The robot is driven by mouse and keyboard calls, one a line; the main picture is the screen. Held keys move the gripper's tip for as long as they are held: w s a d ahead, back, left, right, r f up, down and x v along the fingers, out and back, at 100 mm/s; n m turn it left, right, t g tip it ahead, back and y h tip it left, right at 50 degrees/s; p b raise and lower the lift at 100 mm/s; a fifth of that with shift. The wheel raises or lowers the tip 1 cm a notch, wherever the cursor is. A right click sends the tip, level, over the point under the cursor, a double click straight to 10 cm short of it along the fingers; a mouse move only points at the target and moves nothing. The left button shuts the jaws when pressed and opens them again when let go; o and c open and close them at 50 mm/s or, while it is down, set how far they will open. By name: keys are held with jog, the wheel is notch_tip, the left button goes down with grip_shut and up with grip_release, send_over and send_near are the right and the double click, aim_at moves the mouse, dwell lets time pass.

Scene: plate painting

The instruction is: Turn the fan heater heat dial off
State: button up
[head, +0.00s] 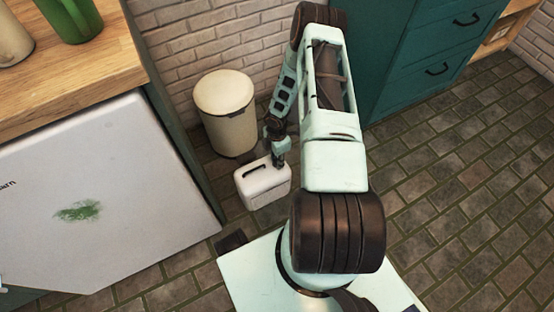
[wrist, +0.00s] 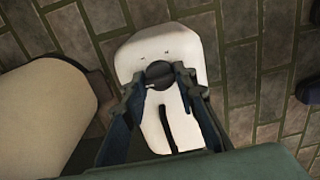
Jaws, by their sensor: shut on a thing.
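The fan heater (head: 262,186) is a small white box with a dark handle slot on top, standing on the tiled floor. In the wrist view the heater (wrist: 187,42) shows from above, with a round dark dial (wrist: 160,74) at its top and the slot below it. My gripper (head: 279,162) reaches down onto the heater's top at its right end. In the wrist view my gripper (wrist: 160,81) has its two fingers on either side of the dial, closed on it. The dial's sides are partly hidden by the fingertips, and its setting is too small to read.
A cream bin (head: 226,112) stands close behind the heater, and it fills the left of the wrist view. A white appliance front (head: 90,190) under a wooden counter (head: 80,68) is at left. Teal drawers (head: 425,60) stand at back right. The right floor is clear.

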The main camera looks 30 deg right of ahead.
dwell(0.4)
jog(key=o, duration=1.2)
jog(key=shift+c, duration=0.2)
notch_tip(320, 180, up, 12)
